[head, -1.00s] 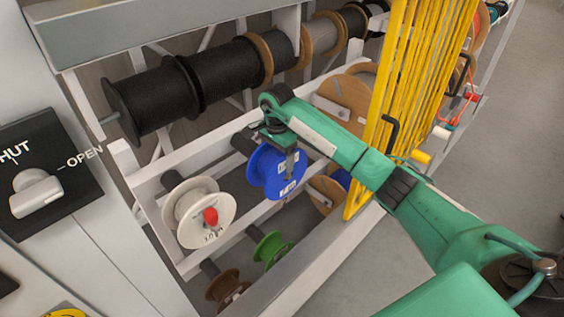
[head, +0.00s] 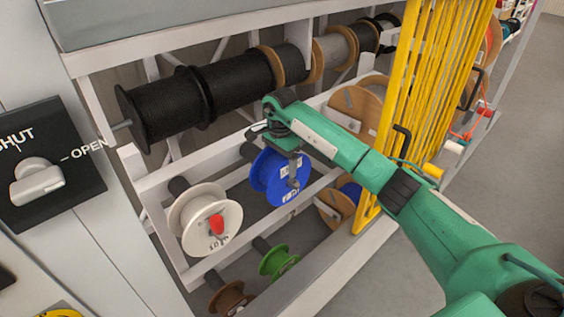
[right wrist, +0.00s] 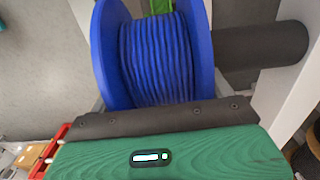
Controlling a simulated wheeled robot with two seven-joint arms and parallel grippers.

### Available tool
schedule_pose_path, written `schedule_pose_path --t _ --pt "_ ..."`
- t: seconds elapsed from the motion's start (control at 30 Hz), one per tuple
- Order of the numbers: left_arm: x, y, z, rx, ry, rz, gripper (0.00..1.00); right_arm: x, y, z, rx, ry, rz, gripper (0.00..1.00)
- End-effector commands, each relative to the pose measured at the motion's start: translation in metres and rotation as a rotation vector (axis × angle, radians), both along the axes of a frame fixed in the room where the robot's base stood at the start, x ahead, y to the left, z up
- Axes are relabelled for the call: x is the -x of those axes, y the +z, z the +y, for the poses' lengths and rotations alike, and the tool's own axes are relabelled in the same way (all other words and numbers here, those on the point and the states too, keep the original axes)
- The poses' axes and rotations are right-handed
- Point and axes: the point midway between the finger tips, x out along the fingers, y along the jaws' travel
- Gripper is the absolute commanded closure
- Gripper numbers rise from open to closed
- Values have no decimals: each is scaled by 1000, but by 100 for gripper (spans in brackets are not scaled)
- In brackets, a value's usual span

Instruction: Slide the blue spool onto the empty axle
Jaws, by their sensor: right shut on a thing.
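The blue spool (head: 273,184) hangs in the rack's middle row, with cable wound between two flanges. My right gripper (head: 293,170) comes from above and is shut on it, with a grey finger against the front flange. In the right wrist view the blue spool (right wrist: 157,55) fills the space beyond the gripper. A dark axle (head: 249,149) shows behind the spool's back flange. In the right wrist view this axle (right wrist: 265,46) meets the right flange, roughly in line with the spool. I cannot tell whether the axle enters its hole. My left gripper is out of view.
A white spool (head: 186,222) with a red-tipped axle sits just left. Green (head: 279,263) and brown (head: 229,297) spools hang below. Black reels (head: 160,105) lie above. Yellow strands (head: 424,85) hang at the right, close to my arm. A switch panel (head: 40,170) is far left.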

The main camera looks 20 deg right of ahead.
Motion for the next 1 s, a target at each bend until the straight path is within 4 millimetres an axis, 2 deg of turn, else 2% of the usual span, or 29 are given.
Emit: schedule_pose_path --t 0.03,0.1,0.87,0.9,0.97,1.0 --pt "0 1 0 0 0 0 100 -5 8 2 -8 -1 -25 59" --pt "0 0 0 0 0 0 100 -6 9 2 -7 -2 -26 59" --pt "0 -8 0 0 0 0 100 -5 0 2 -8 -1 -25 59" --pt "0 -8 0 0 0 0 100 -5 0 2 -7 -1 -24 12" --pt "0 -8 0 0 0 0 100 -5 0 2 -7 -1 -24 1" --pt "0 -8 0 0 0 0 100 -5 0 2 -7 -1 -23 0"
